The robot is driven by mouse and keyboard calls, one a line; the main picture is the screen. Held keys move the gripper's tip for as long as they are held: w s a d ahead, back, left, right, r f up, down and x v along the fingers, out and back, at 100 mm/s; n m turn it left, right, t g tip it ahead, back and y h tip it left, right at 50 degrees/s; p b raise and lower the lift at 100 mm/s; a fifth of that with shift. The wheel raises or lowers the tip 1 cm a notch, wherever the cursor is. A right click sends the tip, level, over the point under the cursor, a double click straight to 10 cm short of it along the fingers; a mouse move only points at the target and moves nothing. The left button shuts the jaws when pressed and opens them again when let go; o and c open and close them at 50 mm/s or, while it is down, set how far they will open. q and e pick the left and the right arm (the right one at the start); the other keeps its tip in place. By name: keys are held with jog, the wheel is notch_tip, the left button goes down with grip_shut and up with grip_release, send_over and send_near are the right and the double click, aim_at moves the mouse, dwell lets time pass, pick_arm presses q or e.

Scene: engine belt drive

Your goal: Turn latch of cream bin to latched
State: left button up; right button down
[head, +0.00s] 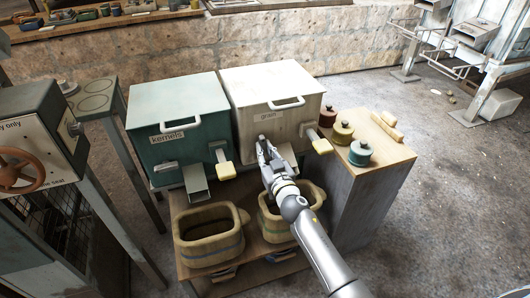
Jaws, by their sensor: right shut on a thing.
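The cream bin (300,130), with a small label and a white lid handle, stands on the right of the two bins. My right gripper (262,146) is at the lower left of its front face. It is shut on the bin's latch, which the fingers mostly hide, so I cannot tell which way the latch points. A lever with a yellowish grip (322,146) sticks out at the right of the cream bin's front. My left gripper is out of view.
A teal bin (182,135) stands to the left. Two striped tubs (205,255) sit below the bins. Lidded jars (360,155) stand on the wooden-topped cabinet (390,158) at right. Open floor (460,210) lies farther right.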

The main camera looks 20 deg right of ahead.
jog(key=n, duration=0.3)
jog(key=shift+d, duration=0.15)
jog(key=n, duration=0.9)
jog(key=r+n, duration=0.1)
jog(key=n, duration=0.4)
jog(key=shift+d, duration=0.4)
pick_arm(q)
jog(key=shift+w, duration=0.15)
pick_arm(e)
jog(key=c, duration=1.5)
grip_release()
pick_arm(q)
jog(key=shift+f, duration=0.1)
pick_arm(e)
jog(key=shift+o, duration=0.4)
